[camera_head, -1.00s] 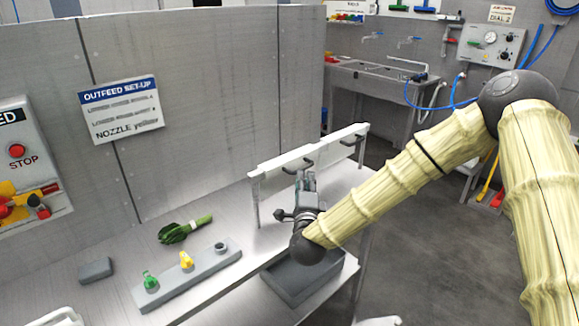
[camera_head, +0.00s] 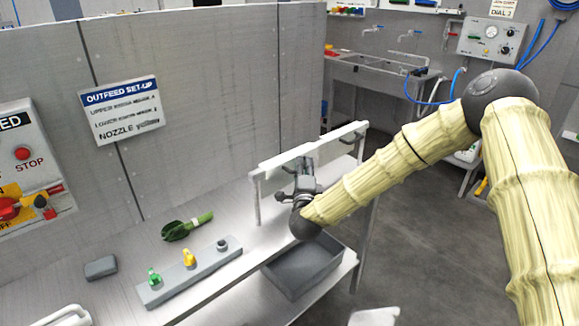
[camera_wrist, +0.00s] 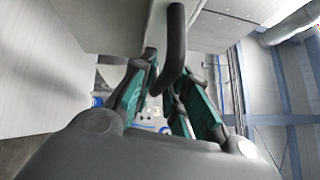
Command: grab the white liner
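No item is clearly recognisable as the white liner. A white piece (camera_head: 375,317) is cut off at the bottom edge of the head view, and I cannot tell what it is. A white panel on a stand (camera_head: 312,148) spans the bench, with dark hook-like handles along it. My gripper (camera_head: 304,172) is up against this panel in the head view, near its handles. In the wrist view, my gripper (camera_wrist: 165,80) has its two green-sided fingers apart.
A grey bin (camera_head: 305,268) sits below the panel. A white handled item (camera_head: 72,317) is at lower left. Open floor lies to the right.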

